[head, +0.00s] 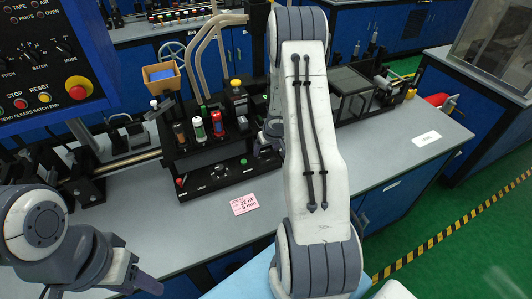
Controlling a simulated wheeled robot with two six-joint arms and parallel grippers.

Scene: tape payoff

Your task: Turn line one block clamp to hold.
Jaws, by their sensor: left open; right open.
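A black machine block (215,175) stands on the grey bench, with several small upright cylinders, red, white-green and brown, and small knobs on its front face. I cannot tell which part is the line one block clamp or how it is set; my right arm may hide it. My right gripper (266,142) is at the block's right end, partly hidden behind my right arm; it is open, and contact cannot be told. My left gripper (140,284) is open and empty at the bottom left, low in front of the bench edge and away from the block.
A blue control panel (42,60) with knobs and a red stop button is at the upper left. A pink label (244,204) lies on the bench in front of the block. A clear-sided box (352,90) stands to the right. The bench's right part (400,145) is mostly free.

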